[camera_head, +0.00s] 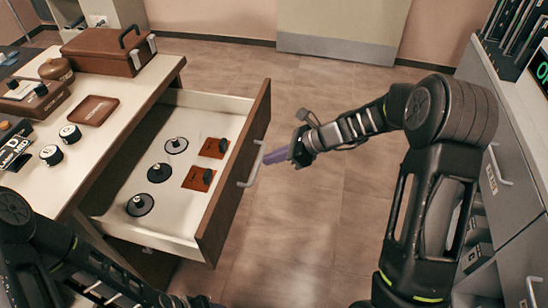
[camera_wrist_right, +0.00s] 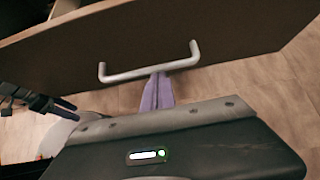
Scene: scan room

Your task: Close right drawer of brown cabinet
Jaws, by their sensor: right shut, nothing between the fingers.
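The brown cabinet (camera_head: 118,150) stands at the left under a pale top. Its right drawer (camera_head: 232,192) is pulled far out, its brown front facing my right arm. The silver bar handle (camera_head: 253,165) is on that front and also shows in the right wrist view (camera_wrist_right: 150,69). My right gripper (camera_head: 278,156), with purple fingers, is shut and empty. Its fingertips are right at the handle; in the wrist view the fingers (camera_wrist_right: 157,93) reach up to the bar. I cannot tell whether they touch. My left gripper (camera_head: 188,301) is partly cut off at the bottom edge.
The drawer holds black round pieces (camera_head: 159,173) and red-brown square pieces (camera_head: 198,178). A brown case (camera_head: 105,52) and a small tray (camera_head: 95,110) lie on the top. Grey cabinets (camera_head: 515,190) stand at the right. The floor (camera_head: 330,215) between is clear.

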